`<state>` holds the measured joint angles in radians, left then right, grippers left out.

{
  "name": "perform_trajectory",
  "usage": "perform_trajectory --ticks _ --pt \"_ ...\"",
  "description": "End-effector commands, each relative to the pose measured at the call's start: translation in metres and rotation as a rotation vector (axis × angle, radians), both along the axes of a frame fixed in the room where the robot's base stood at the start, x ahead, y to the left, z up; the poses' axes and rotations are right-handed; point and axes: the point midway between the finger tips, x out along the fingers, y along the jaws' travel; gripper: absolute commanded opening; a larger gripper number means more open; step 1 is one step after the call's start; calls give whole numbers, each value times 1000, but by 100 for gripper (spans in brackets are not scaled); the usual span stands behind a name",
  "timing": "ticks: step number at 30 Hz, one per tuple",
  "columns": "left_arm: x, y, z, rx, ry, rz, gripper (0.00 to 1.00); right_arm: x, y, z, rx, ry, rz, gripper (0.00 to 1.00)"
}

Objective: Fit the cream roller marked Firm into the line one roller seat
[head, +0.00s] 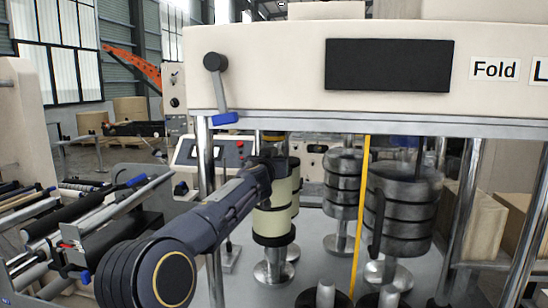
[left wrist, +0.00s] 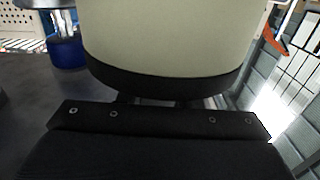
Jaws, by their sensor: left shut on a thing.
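A cream roller (head: 271,222) with black bands stands upright around the middle of the head view, above a round metal base (head: 274,272). Other cream surface shows just behind it, and I cannot tell if that is a second roller. My left gripper (head: 272,172) reaches it from the left and is shut on it near its upper part; the arm hides some of it. In the left wrist view the cream roller (left wrist: 165,38) fills the top, its black lower band close above my dark gripper body. No "Firm" mark is readable. I cannot pick out the line one seat. My right gripper is not in view.
Grey banded rollers (head: 343,185) and (head: 405,210) stand on metal pedestals to the right. A yellow upright bar (head: 360,215) stands between them. A wide cream machine beam (head: 270,75) with a "Fold" sign (head: 494,69) crosses above. Rails and bars (head: 95,215) lie at left.

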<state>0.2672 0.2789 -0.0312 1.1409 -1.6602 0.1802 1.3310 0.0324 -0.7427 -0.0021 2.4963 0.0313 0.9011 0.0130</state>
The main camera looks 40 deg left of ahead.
Motion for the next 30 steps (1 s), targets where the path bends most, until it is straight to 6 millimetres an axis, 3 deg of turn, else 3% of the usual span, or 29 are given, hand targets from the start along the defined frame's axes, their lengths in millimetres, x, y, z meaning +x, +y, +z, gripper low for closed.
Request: perform_trajectory --ticks 14,19,29,30 --pt "34 19 5 3 -4 0 0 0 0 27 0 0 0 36" --pt "33 19 -10 2 -4 0 0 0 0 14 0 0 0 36" --pt "33 19 -12 3 -5 1 0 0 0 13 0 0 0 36" --pt "34 19 -16 0 1 0 33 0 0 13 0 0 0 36"
